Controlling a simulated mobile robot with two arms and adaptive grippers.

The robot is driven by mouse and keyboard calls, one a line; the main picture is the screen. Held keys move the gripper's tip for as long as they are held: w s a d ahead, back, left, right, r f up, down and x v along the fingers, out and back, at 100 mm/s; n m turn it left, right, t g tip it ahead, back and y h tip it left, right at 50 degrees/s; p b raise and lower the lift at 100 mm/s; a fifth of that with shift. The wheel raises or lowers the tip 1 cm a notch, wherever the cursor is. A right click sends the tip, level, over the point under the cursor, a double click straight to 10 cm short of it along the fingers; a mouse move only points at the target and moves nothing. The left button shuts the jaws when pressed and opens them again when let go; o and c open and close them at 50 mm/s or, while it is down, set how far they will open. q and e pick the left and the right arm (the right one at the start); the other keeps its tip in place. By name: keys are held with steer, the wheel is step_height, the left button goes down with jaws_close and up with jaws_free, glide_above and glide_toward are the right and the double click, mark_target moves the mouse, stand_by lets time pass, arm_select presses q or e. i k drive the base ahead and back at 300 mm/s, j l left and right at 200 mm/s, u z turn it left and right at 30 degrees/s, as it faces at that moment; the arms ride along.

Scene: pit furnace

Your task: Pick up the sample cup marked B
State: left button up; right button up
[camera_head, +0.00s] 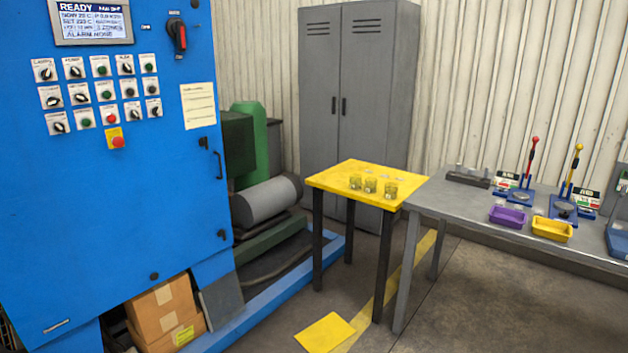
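Three small olive-yellow sample cups stand upright in a row near the front of a yellow-topped table (335,170). They are the left cup (355,183), the middle cup (371,186) and the right cup (391,190). Each seems to have a pale mark on its front, but the letters are too small to read, so I cannot tell which one is B. A few faint pale spots show on the tabletop behind them. Neither of my grippers is in view.
A blue control cabinet (110,200) fills the left, with cardboard boxes (162,310) at its base. A grey bench (460,203) adjoins the yellow table on the right, holding a purple tray (508,217) and a yellow tray (552,230). A grey locker (355,90) stands behind. Floor in front is clear around a yellow plate (325,333).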

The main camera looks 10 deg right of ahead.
mark_target(356, 182)
steer(key=i+l+u, duration=0.3)
steer(key=i+l, duration=0.25)
steer(key=i, duration=0.15)
steer(key=i+l+u, duration=0.3)
steer(key=i+l, duration=0.35)
